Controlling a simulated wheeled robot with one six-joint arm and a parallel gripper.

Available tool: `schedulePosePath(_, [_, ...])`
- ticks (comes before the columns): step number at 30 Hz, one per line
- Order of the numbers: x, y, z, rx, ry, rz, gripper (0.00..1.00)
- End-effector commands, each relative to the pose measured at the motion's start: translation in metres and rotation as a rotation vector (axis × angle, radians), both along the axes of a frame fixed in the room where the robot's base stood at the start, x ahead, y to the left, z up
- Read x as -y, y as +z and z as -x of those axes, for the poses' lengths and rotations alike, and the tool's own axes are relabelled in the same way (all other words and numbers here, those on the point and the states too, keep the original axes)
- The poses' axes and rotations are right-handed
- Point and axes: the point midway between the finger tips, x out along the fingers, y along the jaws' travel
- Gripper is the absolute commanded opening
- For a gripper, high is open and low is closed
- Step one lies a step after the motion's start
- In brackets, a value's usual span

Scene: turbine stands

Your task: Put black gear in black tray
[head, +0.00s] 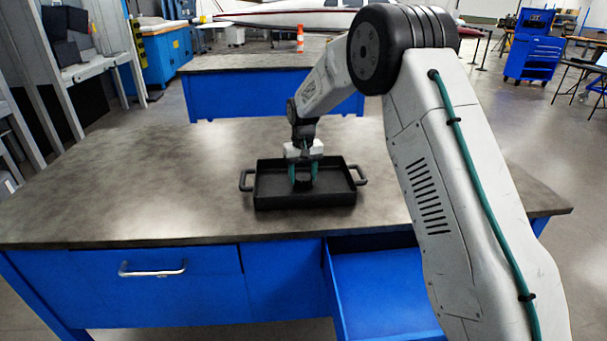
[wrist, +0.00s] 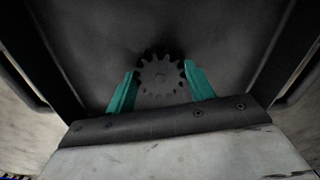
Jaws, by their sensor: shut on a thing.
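The black tray (head: 270,201) with two side handles stands on the grey workbench in the head view. Its floor and side walls also fill much of the wrist view (wrist: 225,40). The black gear (wrist: 160,77) is between the green fingers of my gripper (wrist: 161,88) in the wrist view, with a finger on each side. In the head view my gripper (head: 304,178) reaches down inside the tray outline, and the gear (head: 303,185) shows as a small dark shape between the fingertips. I cannot tell whether the gear touches the tray floor.
The workbench top (head: 130,190) is clear to the left of the tray. An open blue drawer (head: 385,290) juts out at the front right. A second blue bench (head: 240,92) stands behind, with an orange cone (head: 300,40) beyond.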

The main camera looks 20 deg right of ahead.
Motion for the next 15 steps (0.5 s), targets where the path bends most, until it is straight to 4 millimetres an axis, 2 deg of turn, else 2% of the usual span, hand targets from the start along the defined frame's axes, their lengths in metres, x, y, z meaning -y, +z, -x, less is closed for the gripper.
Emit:
schedulePosePath(12, [0.0001,-0.0059,-0.0002,0.001,0.000,0.000,0.12])
schedulePosePath(13, [0.0001,-0.0057,-0.0003,0.001,0.000,0.000,0.59])
schedulePosePath(15, [0.0001,-0.0057,-0.0003,0.001,0.000,0.000,0.78])
